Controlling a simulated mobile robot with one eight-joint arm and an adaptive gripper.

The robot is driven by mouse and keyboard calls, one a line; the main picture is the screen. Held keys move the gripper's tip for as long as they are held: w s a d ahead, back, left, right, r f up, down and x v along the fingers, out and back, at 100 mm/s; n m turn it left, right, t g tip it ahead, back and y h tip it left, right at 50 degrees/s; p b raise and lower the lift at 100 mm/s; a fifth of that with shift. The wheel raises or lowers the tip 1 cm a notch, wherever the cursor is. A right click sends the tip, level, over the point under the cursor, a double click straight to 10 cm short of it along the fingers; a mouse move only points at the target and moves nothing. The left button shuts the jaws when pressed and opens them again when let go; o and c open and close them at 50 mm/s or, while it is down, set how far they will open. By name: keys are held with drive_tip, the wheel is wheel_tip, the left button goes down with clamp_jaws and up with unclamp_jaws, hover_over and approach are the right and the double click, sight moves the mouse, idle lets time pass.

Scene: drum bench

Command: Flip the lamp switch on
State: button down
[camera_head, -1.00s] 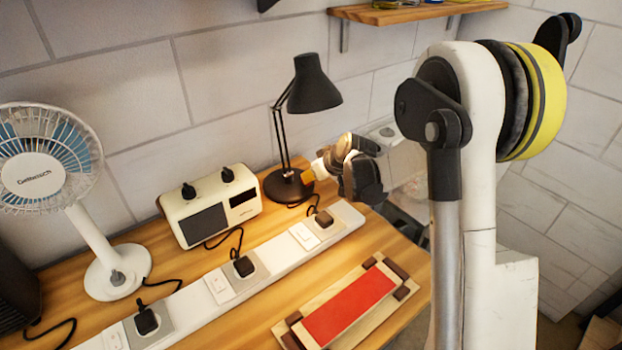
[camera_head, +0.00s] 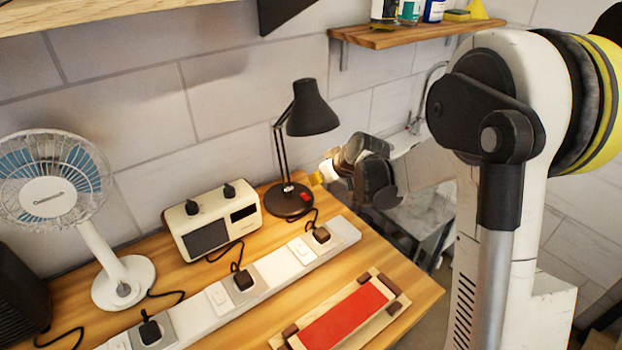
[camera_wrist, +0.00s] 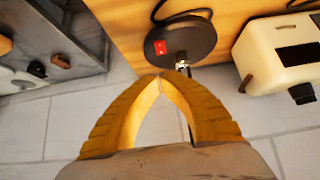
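The black desk lamp (camera_head: 312,110) stands at the back right of the wooden bench. Its round base (camera_head: 282,206) carries a red switch (camera_head: 306,196). In the wrist view, the switch (camera_wrist: 160,47) shows on the lamp base (camera_wrist: 190,36), just beyond my fingertips. My gripper (camera_head: 316,179) is just right of and above the base, apart from it in the head view. In the wrist view, my gripper's yellow fingers (camera_wrist: 161,77) meet at the tips with nothing between them. I see no glow from the lamp shade. Which way the switch is tipped is too small to tell.
A cream radio (camera_head: 208,225) stands left of the lamp, and a white fan (camera_head: 112,268) farther left. A long white power strip (camera_head: 275,266) with plugs runs in front. A red-topped block (camera_head: 345,315) lies nearer. A wall shelf (camera_head: 390,36) is above right.

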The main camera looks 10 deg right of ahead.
drive_tip(key=v, duration=0.3)
drive_tip(key=p+v, duration=0.1)
drive_tip(key=shift+s+d, duration=0.2)
drive_tip(key=shift+s, duration=0.35)
drive_tip(key=s+a+r+m+h+b, duration=0.1)
drive_tip(key=s+r, duration=0.2)
drive_tip(key=s, duration=0.4)
drive_tip(key=s+a+r+m, duration=0.1)
drive_tip(key=s+a+r, duration=0.1)
drive_tip(key=s+r, duration=0.35)
drive_tip(key=s+f+m+h+b, duration=0.1)
drive_tip(key=s+f+m+h, duration=0.1)
drive_tip(key=s, duration=1.4)
drive_tip(key=shift+s+d+f+g+b, duration=0.3)
drive_tip(key=shift+s+d+f+g, duration=0.1)
drive_tip(key=shift+d+f, duration=0.15)
